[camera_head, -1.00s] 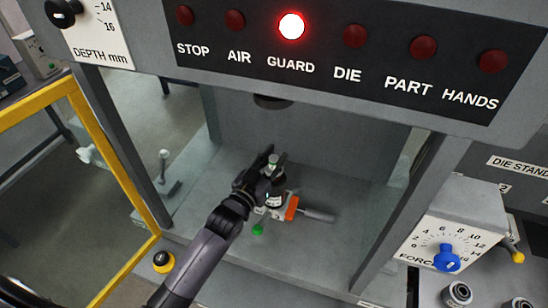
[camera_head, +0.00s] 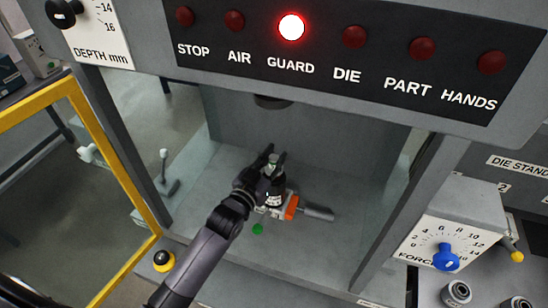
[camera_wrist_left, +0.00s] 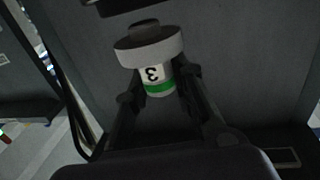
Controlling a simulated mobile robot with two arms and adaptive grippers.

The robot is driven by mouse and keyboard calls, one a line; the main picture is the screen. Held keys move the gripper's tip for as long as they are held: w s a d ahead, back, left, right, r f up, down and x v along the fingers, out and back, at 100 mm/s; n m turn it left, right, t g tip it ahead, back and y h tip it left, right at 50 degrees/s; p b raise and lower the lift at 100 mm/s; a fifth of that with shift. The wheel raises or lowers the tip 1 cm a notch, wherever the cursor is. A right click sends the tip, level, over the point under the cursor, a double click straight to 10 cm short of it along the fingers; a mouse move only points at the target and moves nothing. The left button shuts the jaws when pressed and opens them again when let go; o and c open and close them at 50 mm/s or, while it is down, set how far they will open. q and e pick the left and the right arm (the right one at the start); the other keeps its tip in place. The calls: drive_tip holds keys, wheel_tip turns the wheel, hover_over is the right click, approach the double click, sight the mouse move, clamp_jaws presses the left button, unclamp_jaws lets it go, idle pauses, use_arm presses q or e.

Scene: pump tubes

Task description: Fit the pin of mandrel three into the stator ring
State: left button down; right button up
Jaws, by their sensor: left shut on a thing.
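My left gripper (camera_head: 268,163) is inside the press opening, shut on mandrel three; its grey top (camera_head: 274,159) shows between the fingers. In the left wrist view the mandrel (camera_wrist_left: 157,74) is pale, with an upside-down "3", a green band and a wide grey disc with a darker round part beyond it. The gripper's fingers (camera_wrist_left: 160,85) lie on both sides of its body. A black round part (camera_head: 276,188), probably the stator ring, is just below the gripper, partly hidden by it. I cannot tell whether the pin touches or enters it. My right gripper is not in view.
An orange clamp part (camera_head: 291,207) with a grey handle (camera_head: 319,213) and a green knob (camera_head: 257,229) are beside the black part. The press ram (camera_head: 272,102) hangs above. A yellow guard frame (camera_head: 112,150) stands left. The GUARD lamp (camera_head: 291,27) is lit.

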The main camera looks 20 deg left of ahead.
use_arm(q)
drive_tip(key=shift+f+b, duration=0.7)
drive_tip(key=shift+f, duration=0.25)
drive_tip(key=c, duration=1.3)
unclamp_jaws()
drive_tip(key=shift+s+f, duration=0.1)
drive_tip(key=shift+f, duration=0.05)
drive_tip(key=s+a, duration=0.2)
drive_tip(key=s, duration=0.9)
drive_tip(key=shift+s+a, duration=0.2)
drive_tip(key=shift+s, duration=0.15)
